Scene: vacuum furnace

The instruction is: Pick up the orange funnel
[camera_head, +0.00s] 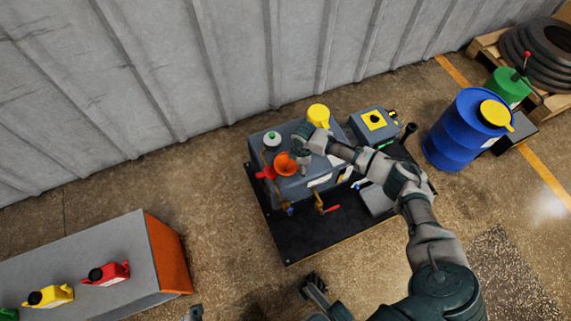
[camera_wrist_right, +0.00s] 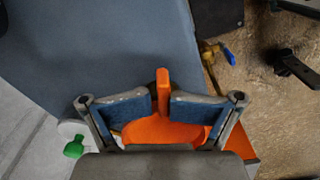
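The orange funnel (camera_head: 286,164) is at the top of the grey-blue tank, toward its left end. My right gripper (camera_head: 301,158) reaches down to it from the right. In the right wrist view, the upright orange tab of the funnel (camera_wrist_right: 163,92) stands between the two blue finger pads of my right gripper (camera_wrist_right: 161,103), which are closed up against it. The funnel's bowl shows behind and below the pads, partly covered by the fingers. My left gripper (camera_head: 312,284) is low in the head view, away from the tank, with its dark fingers apart and empty.
The tank (camera_head: 333,165) stands on a black platform (camera_head: 300,245) and carries a yellow cap (camera_head: 318,115), a green-topped white cap (camera_head: 272,139) and valves. A bench (camera_head: 130,237) with small bottles is at left. A blue drum (camera_head: 458,132) stands at right. Floor between is clear.

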